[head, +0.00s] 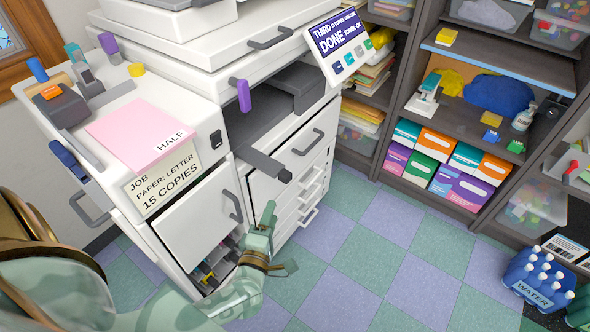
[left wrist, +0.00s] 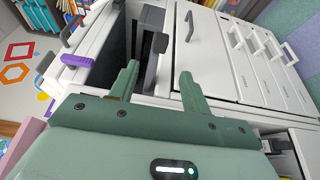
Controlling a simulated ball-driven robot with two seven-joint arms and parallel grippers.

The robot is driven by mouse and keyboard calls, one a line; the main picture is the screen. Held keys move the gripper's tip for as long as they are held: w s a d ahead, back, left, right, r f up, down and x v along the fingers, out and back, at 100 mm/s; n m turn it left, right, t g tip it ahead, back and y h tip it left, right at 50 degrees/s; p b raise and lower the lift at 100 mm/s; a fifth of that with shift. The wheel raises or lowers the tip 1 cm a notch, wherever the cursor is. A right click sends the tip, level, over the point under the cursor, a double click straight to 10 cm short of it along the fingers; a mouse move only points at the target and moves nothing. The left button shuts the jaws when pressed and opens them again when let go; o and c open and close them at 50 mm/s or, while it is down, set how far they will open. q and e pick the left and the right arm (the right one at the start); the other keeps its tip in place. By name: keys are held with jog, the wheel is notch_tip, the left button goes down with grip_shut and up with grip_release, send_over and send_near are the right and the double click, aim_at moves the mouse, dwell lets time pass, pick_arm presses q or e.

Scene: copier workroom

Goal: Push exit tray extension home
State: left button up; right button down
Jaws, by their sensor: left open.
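The exit tray extension (head: 262,164) is a dark grey bar with a rounded end tab. It sticks out from the dark exit slot (head: 240,125) in the copier's front. In the left wrist view the extension (left wrist: 151,58) stands beyond the finger gap, its dark tab near the middle. My left gripper (head: 277,240) is green and open, with nothing between its fingers. It is in front of the copier, apart from the extension and below its tab in the head view. My right gripper is not in view.
The copier (head: 195,225) has a purple lever (head: 244,96) above the slot and a handled door below. A pink paper stack (head: 137,132) lies on its left top. Shelves (head: 480,70) stand right, with water bottles (head: 540,277) on the floor. Checkered floor in between is clear.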

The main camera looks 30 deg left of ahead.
aim_at(287, 172)
pick_arm(q)
jog(key=b+x, duration=0.3)
jog(key=x, duration=1.2)
jog(key=shift+w+f, duration=0.1)
jog(key=shift+w, duration=0.3)
